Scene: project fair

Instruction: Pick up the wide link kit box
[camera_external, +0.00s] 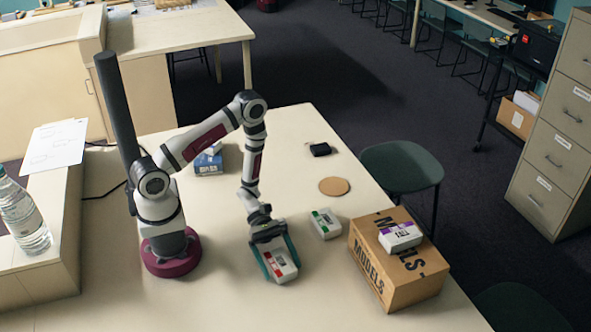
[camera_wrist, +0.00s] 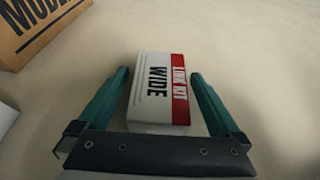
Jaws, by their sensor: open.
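The wide link kit box (camera_wrist: 161,92) is white with a red band and the words LINK KIT and WIDE. It lies on the table, and in the external view the box (camera_external: 281,262) sits in front of my arm's base, to the right. My gripper (camera_external: 278,260) is open, with its teal fingers on either side of the box. In the wrist view my gripper (camera_wrist: 160,98) has one finger left and one right of the box, with small gaps visible.
A cardboard MODELS box (camera_external: 400,263) stands at right with a purple-banded TALL box (camera_external: 400,236) on top. A green-banded white box (camera_external: 325,223) lies between. A blue box (camera_external: 208,163), a cork disc (camera_external: 334,187) and a black item (camera_external: 319,149) lie farther back.

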